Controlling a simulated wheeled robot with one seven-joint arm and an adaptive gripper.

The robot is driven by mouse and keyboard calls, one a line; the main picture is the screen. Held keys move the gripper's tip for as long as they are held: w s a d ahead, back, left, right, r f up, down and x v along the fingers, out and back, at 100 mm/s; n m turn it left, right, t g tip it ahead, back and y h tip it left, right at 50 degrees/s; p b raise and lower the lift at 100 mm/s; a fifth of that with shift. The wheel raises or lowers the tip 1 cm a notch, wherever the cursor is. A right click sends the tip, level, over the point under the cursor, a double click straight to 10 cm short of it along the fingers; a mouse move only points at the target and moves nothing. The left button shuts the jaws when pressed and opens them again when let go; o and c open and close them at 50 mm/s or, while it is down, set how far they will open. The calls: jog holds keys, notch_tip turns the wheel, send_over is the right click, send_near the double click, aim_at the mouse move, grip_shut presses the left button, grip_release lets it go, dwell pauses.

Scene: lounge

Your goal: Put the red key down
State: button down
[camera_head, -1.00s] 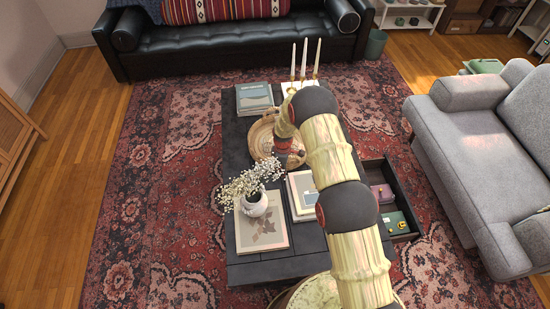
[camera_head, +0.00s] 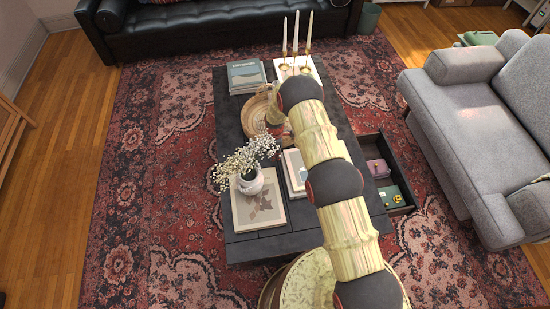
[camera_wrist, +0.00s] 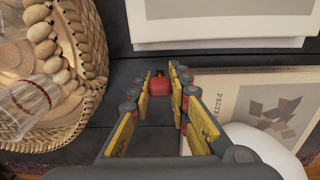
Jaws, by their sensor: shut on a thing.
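The red key (camera_wrist: 160,86) sits between the fingertips of my gripper (camera_wrist: 161,84) in the wrist view. The fingers, with yellow inner pads, are shut on its red part. The dark coffee table top (camera_wrist: 122,72) is below the key; I cannot tell whether the key touches it. In the head view, the table (camera_head: 228,122) stands on the rug, and my arm hides the gripper and the key.
A woven tray (camera_wrist: 88,40) with a glass (camera_wrist: 28,100) is left of the gripper. Books lie ahead (camera_wrist: 220,28) and right (camera_wrist: 235,95). A white vase (camera_head: 250,182) with flowers and candlesticks (camera_head: 284,68) stand on the table. An open drawer (camera_head: 398,190) juts out right.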

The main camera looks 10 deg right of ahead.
jog(key=shift+f, duration=1.1)
jog(key=shift+f+b, duration=0.15)
jog(key=shift+b, duration=0.15)
jog(key=c, duration=1.7)
grip_release()
